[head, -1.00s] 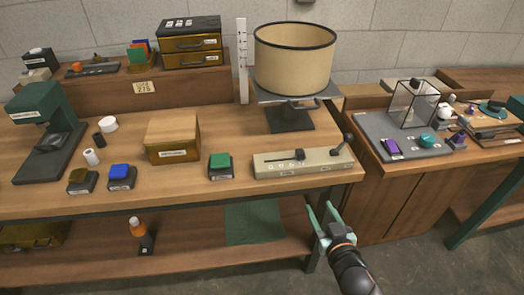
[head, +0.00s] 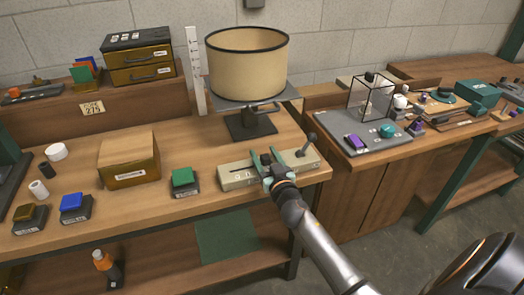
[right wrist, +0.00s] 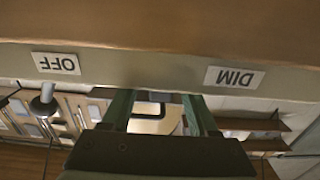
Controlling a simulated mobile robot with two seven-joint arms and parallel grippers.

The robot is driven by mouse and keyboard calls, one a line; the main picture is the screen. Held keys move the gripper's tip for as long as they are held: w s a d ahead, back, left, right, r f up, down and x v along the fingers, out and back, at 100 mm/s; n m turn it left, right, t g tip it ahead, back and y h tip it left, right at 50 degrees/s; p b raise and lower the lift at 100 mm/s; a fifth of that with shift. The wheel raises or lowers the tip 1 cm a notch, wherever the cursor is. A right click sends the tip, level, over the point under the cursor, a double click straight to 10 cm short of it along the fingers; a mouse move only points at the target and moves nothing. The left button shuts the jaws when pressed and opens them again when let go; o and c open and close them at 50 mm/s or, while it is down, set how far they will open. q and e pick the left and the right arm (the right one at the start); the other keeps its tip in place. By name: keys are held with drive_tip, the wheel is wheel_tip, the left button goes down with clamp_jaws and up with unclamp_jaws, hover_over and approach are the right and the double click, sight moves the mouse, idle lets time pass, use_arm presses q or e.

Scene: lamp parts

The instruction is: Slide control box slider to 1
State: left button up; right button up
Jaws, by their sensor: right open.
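The beige control box (head: 232,177) lies near the front right edge of the workbench, with small white labels on its top. A dark lever (head: 311,138) stands at its right end. My right gripper (head: 266,163) is open at the middle of the box, where the slider knob was seen earlier. Its fingers cover that part, and I cannot tell whether they touch the knob. In the right wrist view the green fingers (right wrist: 160,108) are apart, below a box face (right wrist: 140,66) with upside-down OFF and DIM labels. My left gripper is out of view.
A lamp with a beige shade (head: 247,68) stands behind the box. A green button block (head: 184,182) and a cardboard-coloured box (head: 128,160) stand to the left. A grey board (head: 345,138) with a wire frame is on the right bench.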

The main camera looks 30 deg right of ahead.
drive_tip(key=shift+x, duration=1)
clamp_jaws()
idle(0.8)
